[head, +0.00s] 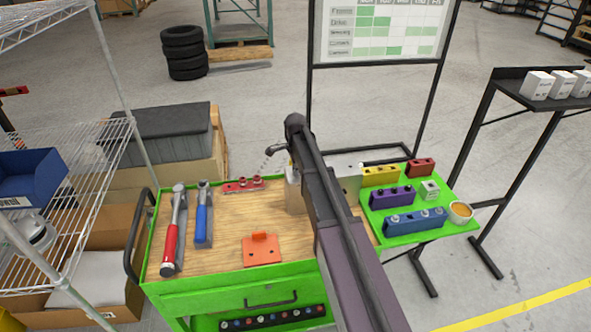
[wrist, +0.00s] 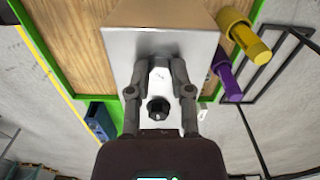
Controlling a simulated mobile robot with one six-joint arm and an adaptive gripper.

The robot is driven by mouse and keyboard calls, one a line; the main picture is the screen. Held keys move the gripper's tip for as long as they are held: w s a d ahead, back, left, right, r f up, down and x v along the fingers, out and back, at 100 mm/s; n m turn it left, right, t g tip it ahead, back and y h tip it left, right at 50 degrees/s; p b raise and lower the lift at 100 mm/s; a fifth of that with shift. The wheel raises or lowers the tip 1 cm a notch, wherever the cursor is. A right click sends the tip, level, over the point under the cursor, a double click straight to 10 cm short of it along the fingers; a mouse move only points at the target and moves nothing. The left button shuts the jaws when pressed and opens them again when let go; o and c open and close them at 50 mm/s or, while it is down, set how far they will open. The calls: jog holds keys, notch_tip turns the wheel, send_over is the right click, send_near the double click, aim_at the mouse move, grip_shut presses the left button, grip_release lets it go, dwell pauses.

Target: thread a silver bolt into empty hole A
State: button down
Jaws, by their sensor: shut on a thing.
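My gripper (wrist: 162,68) points at a silver metal block (wrist: 118,57) in the wrist view. Its fingers are shut on a pale, silvery piece between them, apparently a silver bolt; its outline is unclear. A dark round piece (wrist: 158,108) shows between the fingers, nearer the wrist; I cannot tell what it is. The block's face around the fingertips is mostly covered, and I cannot make out hole A. In the head view the metal block (head: 293,190) stands on the wooden cart top, largely behind my arm, which hides the fingertips.
The green-edged cart top (head: 222,262) holds a red-handled tool (head: 170,245), a blue-handled tool (head: 202,215), a red bracket (head: 240,186) and an orange bracket (head: 261,250). Yellow (head: 380,175), purple (head: 393,196) and blue (head: 415,220) blocks and a cup (head: 460,211) stand at right.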

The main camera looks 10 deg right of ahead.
jog(key=shift+m, duration=0.4)
jog(key=shift+c, duration=2.3)
grip_release()
notch_tip(320, 180, up, 9)
jog(key=p, duration=0.9)
